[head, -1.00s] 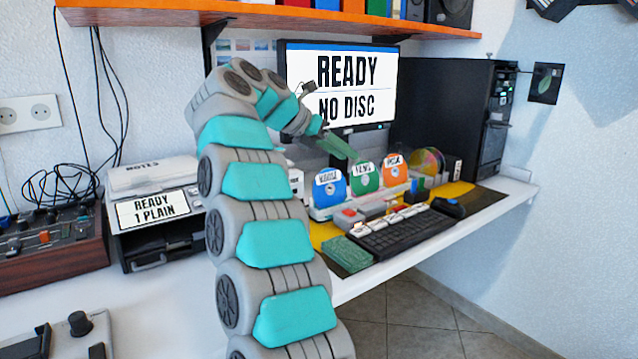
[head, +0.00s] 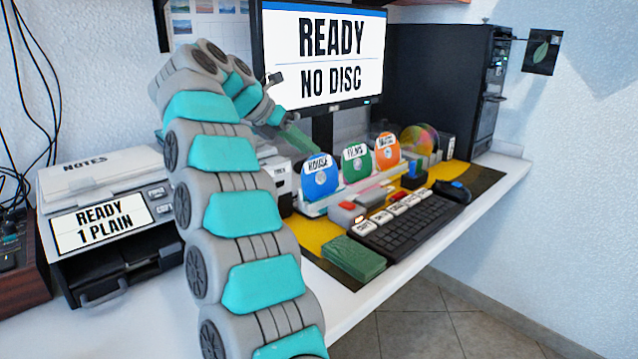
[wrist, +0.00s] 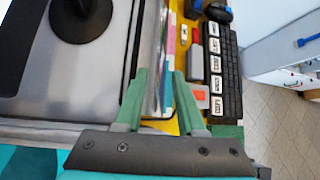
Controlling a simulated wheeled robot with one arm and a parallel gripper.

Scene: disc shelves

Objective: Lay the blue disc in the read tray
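The blue disc (head: 320,180), labelled HOUSE, stands upright at the left end of a white rack (head: 312,208) on the desk. A green disc (head: 357,166) and an orange disc (head: 388,150) stand beside it. My gripper (head: 292,130) is above and behind the blue disc, in front of the monitor, with its tip partly hidden by my arm. In the wrist view my gripper (wrist: 160,76) looks down with its green fingers apart and empty. Thin disc edges show beyond and between the fingertips, but I cannot tell which disc. I cannot identify an open read tray.
A monitor (head: 320,55) reads READY, NO DISC. A black computer tower (head: 440,80) stands behind at the right. A keyboard (head: 408,226), several labelled keys and a green block (head: 353,258) lie in front of the rack. A printer (head: 105,215) stands at the left.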

